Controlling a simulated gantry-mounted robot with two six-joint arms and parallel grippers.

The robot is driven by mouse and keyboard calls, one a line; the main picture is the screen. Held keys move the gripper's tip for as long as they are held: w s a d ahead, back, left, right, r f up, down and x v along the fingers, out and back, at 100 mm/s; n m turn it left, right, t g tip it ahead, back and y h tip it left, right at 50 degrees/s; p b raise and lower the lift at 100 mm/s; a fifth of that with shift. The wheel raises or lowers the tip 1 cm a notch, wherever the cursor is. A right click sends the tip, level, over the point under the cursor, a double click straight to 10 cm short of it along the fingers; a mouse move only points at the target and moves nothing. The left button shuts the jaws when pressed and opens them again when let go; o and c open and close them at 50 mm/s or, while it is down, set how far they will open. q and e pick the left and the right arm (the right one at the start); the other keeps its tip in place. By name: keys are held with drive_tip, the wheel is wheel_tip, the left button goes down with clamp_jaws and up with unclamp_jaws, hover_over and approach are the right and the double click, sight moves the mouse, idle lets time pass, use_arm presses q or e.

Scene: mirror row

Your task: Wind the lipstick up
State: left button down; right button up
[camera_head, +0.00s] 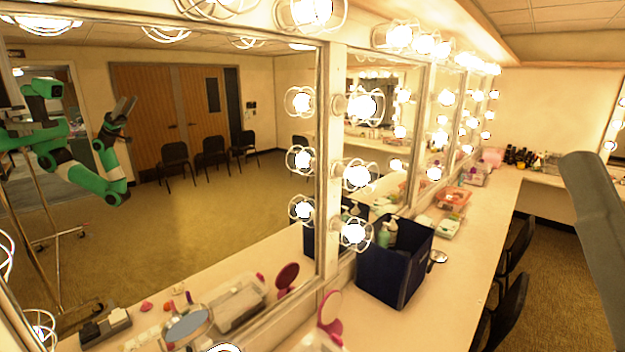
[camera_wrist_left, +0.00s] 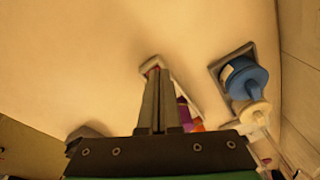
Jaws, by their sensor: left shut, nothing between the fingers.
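My left gripper (camera_wrist_left: 158,75) is shut and empty in the left wrist view, its two dark fingers together above the cream countertop. A small purple piece (camera_wrist_left: 182,101) and an orange piece (camera_wrist_left: 197,125) show just right of the fingers, partly hidden; I cannot tell whether either is the lipstick. A small pinkish-red bit (camera_wrist_left: 151,71) shows at the fingertips. In the head view a grey bar (camera_head: 597,235) of my right arm or gripper rises at the right edge; its jaw opening cannot be told.
A blue round item (camera_wrist_left: 243,78) and a cream round item (camera_wrist_left: 252,112) stand right of the fingers. In the head view a dark blue bin (camera_head: 385,275) with bottles stands on the counter, beside a pink hand mirror (camera_head: 329,308). The large mirror reflects green arms and small items.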

use_arm(q)
drive_tip(key=shift+d+p, duration=0.4)
drive_tip(key=shift+d, duration=0.1)
idle(0.6)
drive_tip(key=shift+s+d+p, duration=0.15)
drive_tip(key=shift+s+p, duration=0.3)
drive_tip(key=shift+s, duration=0.05)
drive_tip(key=shift+s, duration=0.1)
idle(0.5)
drive_tip(key=shift+s+a, duration=0.2)
drive_tip(key=shift+a, duration=0.1)
drive_tip(key=shift+f, duration=0.1)
